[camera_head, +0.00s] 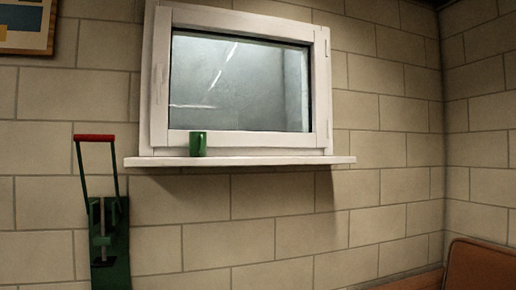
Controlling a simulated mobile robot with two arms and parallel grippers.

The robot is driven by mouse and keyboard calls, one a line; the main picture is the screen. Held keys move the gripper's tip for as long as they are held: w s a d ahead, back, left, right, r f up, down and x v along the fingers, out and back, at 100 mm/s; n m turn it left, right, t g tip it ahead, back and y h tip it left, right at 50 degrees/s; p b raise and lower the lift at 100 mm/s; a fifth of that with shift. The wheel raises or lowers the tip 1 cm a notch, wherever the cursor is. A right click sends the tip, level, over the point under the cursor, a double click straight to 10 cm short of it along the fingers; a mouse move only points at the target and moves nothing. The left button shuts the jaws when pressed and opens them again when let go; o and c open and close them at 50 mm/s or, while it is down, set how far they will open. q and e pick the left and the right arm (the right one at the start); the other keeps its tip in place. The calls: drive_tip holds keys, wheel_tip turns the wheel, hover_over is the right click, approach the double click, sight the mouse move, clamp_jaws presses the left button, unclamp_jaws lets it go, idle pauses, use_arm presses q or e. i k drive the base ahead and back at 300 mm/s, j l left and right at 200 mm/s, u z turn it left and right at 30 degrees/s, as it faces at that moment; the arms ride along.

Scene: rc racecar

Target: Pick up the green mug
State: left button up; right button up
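The green mug (198,144) is small and stands upright on the white window sill (270,161), left of the sill's middle, against the window's lower frame. I cannot make out its handle. Neither of my grippers shows in the head view.
The white-framed window (240,85) above the sill is closed. A dark green device with a red-topped handle (95,138) stands against the block wall below and left of the sill. A framed picture (27,26) hangs at upper left. Brown furniture (478,265) is at lower right.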

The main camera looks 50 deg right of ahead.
sight(198, 140)
drive_tip(key=z, duration=1.2)
